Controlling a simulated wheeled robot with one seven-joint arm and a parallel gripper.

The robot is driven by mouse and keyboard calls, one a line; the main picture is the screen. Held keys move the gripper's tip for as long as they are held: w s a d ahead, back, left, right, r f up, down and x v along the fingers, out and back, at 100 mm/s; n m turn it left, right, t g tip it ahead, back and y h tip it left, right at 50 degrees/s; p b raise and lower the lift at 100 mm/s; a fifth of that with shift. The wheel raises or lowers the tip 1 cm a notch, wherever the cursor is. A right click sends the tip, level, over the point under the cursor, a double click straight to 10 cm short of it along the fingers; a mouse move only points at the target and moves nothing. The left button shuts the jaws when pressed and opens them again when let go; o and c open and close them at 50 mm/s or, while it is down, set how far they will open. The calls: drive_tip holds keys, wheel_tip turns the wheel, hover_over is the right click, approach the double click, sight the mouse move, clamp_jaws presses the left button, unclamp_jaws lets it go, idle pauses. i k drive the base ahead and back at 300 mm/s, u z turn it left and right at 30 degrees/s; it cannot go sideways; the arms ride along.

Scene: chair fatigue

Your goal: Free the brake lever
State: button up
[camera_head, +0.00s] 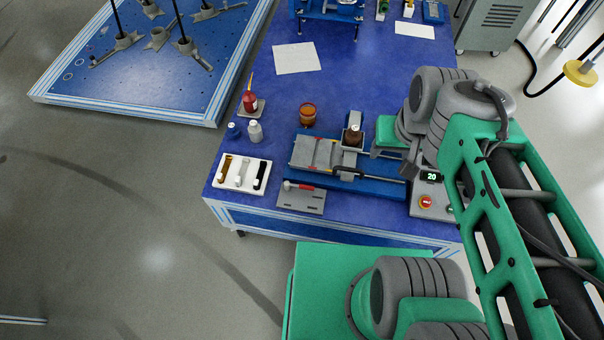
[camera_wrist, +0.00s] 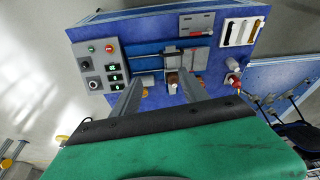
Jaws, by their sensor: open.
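A blue fixture (camera_head: 303,167) with grey plates and a slide lies on the blue workbench. A dark-handled lever (camera_head: 355,177) runs along its front side in the head view; I take it for the brake lever, and I cannot tell whether it is jammed. I see no contact.
A control box (camera_head: 431,196) with a red button and display stands right of the fixture.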

sight(301, 186)
drive_tip(key=k, duration=1.35)
drive_tip(key=u, duration=0.35)
drive_tip(key=i, duration=0.35)
drive_tip(key=u, duration=0.75)
drive_tip(key=i, duration=1.3)
drive_tip(key=z, duration=1.2)
drive_tip(key=i, duration=0.2)
drive_tip(key=z, duration=0.1)
